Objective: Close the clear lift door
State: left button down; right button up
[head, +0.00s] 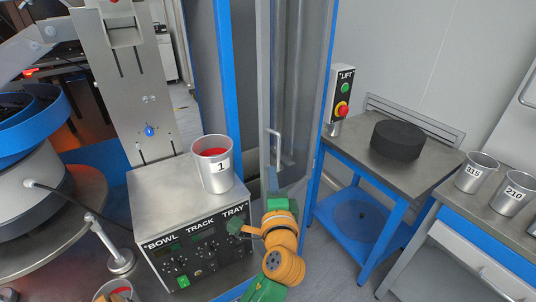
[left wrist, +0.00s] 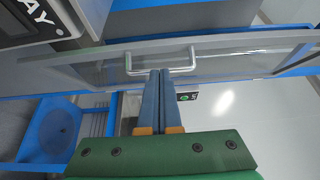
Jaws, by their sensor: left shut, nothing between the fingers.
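The clear lift door (head: 296,80) is a tall transparent panel standing between blue posts in the middle of the head view. Its silver bar handle (head: 277,148) is upright there. In the left wrist view the clear panel (left wrist: 225,62) lies across the picture, with the handle (left wrist: 160,70) near the middle. My left gripper (head: 271,180) is shut and empty, its blue fingers pointing up just below the handle. In the left wrist view the fingertips (left wrist: 160,72) overlap the handle; I cannot tell if they touch. How far the door stands ajar is unclear.
A control box (head: 195,250) with a metal cup (head: 213,165) marked 1 on top stands left of my gripper. A lift button panel (head: 339,95) is right of the door, above a blue-framed table (head: 355,155) with a black disc (head: 397,140). More cups stand far right.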

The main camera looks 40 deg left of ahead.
pick_arm(q)
jog(key=p+x, duration=0.1)
jog(key=x, duration=0.7)
jog(key=shift+a, duration=0.2)
pick_arm(e)
jog(key=shift+s+a+r, duration=0.15)
jog(key=shift+a+r, duration=0.05)
jog(key=shift+r, duration=0.25)
jog(key=shift+s+a+r, duration=0.1)
jog(key=shift+a+r, duration=0.1)
jog(key=shift+r, duration=0.2)
